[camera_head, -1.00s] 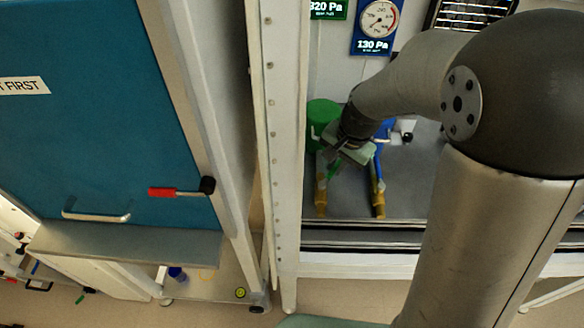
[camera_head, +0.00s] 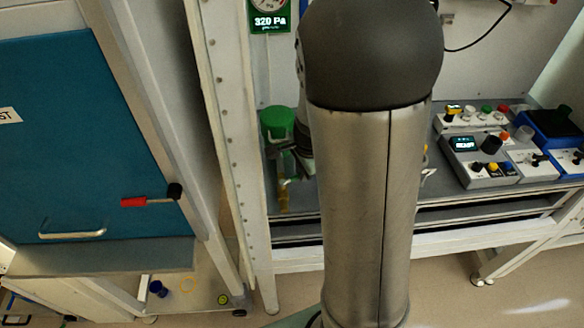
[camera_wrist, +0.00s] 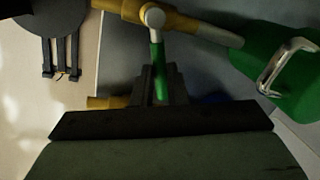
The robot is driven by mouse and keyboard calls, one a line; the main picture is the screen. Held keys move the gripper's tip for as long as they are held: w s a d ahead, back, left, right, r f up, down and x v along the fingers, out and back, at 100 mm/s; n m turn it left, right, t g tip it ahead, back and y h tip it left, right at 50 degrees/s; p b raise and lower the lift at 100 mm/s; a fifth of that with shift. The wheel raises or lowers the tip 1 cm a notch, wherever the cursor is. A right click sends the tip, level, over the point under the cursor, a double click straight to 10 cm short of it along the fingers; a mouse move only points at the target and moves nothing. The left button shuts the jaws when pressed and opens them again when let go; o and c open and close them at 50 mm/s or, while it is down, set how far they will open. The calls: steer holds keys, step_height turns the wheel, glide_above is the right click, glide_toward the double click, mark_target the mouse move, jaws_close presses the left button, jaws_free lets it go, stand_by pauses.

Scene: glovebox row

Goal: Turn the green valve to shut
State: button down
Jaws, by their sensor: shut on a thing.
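The green valve's lever (camera_wrist: 157,68) shows in the wrist view, running down from a round silver stem cap (camera_wrist: 153,17) on a brass pipe body (camera_wrist: 183,22). The lever lies roughly across the pipe. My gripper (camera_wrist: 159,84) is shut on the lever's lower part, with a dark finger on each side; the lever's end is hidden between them. In the head view the brass pipe (camera_head: 283,198) stands below the green canister (camera_head: 277,121). My arm covers most of my gripper and the valve there.
The green canister with its metal handle (camera_wrist: 287,65) is close on the right in the wrist view. A white frame post (camera_head: 228,150) stands left of the valve. Control boxes (camera_head: 490,155) sit on the bench at right. A red-tipped lever (camera_head: 135,202) projects from the blue door.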

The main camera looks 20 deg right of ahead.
stand_by(0.4)
steer(key=c, duration=1.4)
jaws_free()
steer(key=shift+c, duration=0.2)
steer(key=shift+r, duration=0.15)
steer(key=s+r, duration=0.1)
steer(key=r, duration=0.7)
steer(key=s+r, duration=0.2)
steer(key=r, duration=0.7)
steer(key=shift+s+d+p, duration=0.2)
steer(key=shift+s+p, duration=0.05)
steer(key=shift+p, duration=0.15)
